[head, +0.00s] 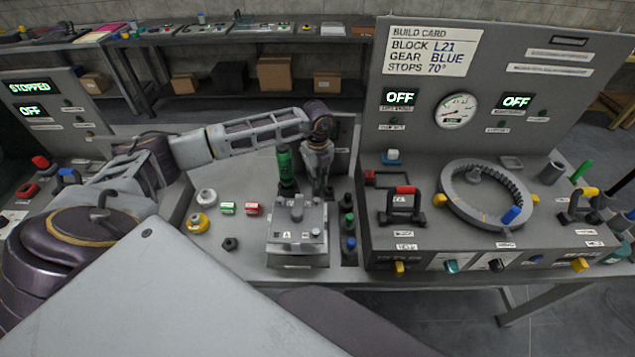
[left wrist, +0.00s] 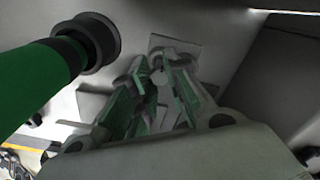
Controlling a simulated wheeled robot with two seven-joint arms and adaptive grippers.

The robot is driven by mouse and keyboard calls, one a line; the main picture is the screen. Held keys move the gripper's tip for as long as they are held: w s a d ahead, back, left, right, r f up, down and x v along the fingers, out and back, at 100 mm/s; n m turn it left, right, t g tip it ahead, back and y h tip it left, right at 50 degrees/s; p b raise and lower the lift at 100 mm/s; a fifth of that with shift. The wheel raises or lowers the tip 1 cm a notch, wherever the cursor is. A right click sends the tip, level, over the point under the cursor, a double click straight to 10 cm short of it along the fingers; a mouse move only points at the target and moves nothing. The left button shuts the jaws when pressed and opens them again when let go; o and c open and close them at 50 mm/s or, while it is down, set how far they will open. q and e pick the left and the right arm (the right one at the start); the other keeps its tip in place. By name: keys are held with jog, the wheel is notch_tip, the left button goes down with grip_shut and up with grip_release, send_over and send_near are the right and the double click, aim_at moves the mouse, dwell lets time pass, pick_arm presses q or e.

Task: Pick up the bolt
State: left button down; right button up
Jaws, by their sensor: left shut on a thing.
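My left gripper (head: 318,188) reaches in from the left and points down behind the grey block fixture (head: 298,238), to the right of a green bottle-like cylinder (head: 285,168). In the left wrist view, its fingers (left wrist: 158,82) are closed together on a small light grey piece (left wrist: 160,76), which appears to be the bolt. The fingers hide most of it, so its shape and whether it is clear of the surface cannot be told. The green cylinder with its black end (left wrist: 30,82) stands close to the left of the fingers. My right gripper is not in view.
A dark nut (head: 230,243), a yellow-based round part (head: 198,223) and green and red small boxes lie left of the fixture. Several dark capped items stand right of it. A raised console (head: 450,250) with a ring gear (head: 455,210) bounds the right side.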

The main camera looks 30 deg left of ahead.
pick_arm(q)
notch_tip(320, 180, up, 7)
jog(key=shift+r+b, duration=0.15)
jog(key=shift+b, duration=0.15)
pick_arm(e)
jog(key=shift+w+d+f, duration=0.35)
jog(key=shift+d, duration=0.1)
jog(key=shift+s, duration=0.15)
